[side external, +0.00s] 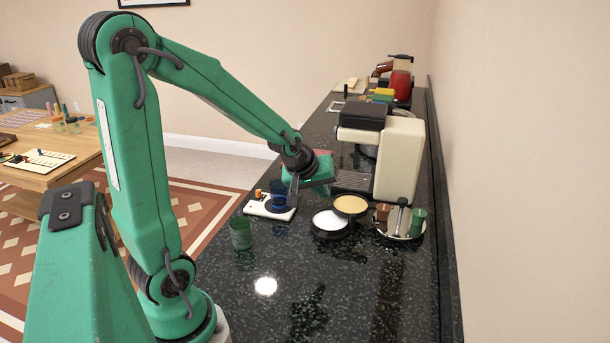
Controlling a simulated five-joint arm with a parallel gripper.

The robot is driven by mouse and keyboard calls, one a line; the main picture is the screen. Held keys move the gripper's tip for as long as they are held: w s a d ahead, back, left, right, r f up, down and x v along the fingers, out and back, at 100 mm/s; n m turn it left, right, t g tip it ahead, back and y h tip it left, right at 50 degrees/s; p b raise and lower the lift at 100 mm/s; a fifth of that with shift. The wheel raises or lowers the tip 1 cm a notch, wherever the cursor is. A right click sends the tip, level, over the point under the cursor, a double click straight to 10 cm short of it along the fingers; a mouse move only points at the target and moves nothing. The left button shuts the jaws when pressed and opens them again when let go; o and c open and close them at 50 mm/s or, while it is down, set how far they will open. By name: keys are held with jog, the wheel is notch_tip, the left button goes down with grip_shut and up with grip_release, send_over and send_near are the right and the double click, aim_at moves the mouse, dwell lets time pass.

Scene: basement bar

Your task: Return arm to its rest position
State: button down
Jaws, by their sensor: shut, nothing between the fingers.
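My green arm rises at the left of the side external view and reaches over the dark counter (300,270). My gripper (292,195) points down above a white tray-like item (262,211), close to a blue cup (278,198) on it. The fingers are small and dark here, shut with nothing held. I cannot tell whether they touch the cup.
A green glass (241,235) stands nearer on the counter. Right of my gripper are two round dishes, one white (330,222), one yellow (351,204), and a round tray (400,228) with small cups. The front counter is clear.

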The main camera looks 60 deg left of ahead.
jog(key=s+d+r+m+h, duration=0.1)
jog(key=s+d+r+m, duration=0.4)
jog(key=s+d, duration=0.1)
jog(key=s+d+r+m+g+h, duration=0.1)
jog(key=s+d+r+m, duration=0.3)
jog(key=s, duration=0.5)
jog(key=d+m, duration=0.2)
jog(key=d, duration=0.1)
jog(key=shift+s+r, duration=0.25)
jog(key=shift+r, duration=0.1)
jog(key=shift+d, duration=0.1)
dwell(0.6)
